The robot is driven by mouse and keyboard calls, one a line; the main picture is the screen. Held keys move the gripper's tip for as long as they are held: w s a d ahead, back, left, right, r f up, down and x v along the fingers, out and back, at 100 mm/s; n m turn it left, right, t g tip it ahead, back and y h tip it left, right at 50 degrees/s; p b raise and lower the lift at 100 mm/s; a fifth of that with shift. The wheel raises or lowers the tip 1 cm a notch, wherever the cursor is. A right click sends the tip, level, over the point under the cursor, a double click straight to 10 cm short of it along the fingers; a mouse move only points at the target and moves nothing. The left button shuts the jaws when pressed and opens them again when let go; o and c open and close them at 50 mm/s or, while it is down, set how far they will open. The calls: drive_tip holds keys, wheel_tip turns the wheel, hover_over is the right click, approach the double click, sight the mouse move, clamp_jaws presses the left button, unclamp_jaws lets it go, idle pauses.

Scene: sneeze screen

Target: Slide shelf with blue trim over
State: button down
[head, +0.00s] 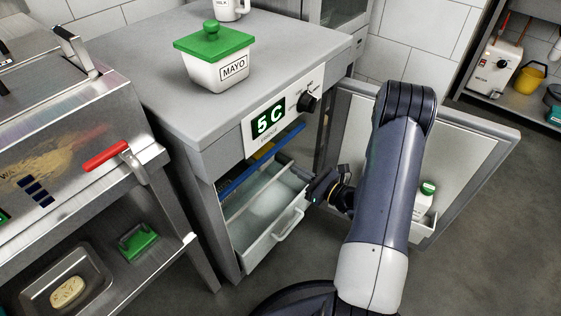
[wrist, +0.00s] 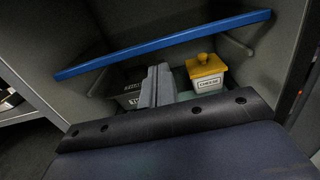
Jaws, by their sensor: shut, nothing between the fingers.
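The shelf with blue trim (head: 250,172) is inside the open fridge (head: 300,60), under its "5 C" display. In the wrist view its blue front edge (wrist: 165,45) runs across the upper part, slightly tilted in the picture. My gripper (head: 318,188) is at the fridge opening, to the right of the blue trim in the head view. The closed fingers (wrist: 158,86) show below the blue edge in the wrist view. They appear apart from it and hold nothing.
A clear drawer (head: 276,237) with a handle juts out below the shelf. The fridge door (head: 465,150) stands open at right. Inside are a yellow-lidded cheese container (wrist: 207,73) and a dark container (wrist: 128,92). A green-lidded mayo tub (head: 216,70) stands on top.

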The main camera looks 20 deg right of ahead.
drive_tip(key=b, duration=0.2)
approach(265, 150)
drive_tip(key=x, duration=0.4)
drive_tip(key=shift+w+f, duration=0.1)
drive_tip(key=shift+f, duration=0.25)
drive_tip(key=b+x, duration=0.1)
drive_tip(key=x, duration=0.5)
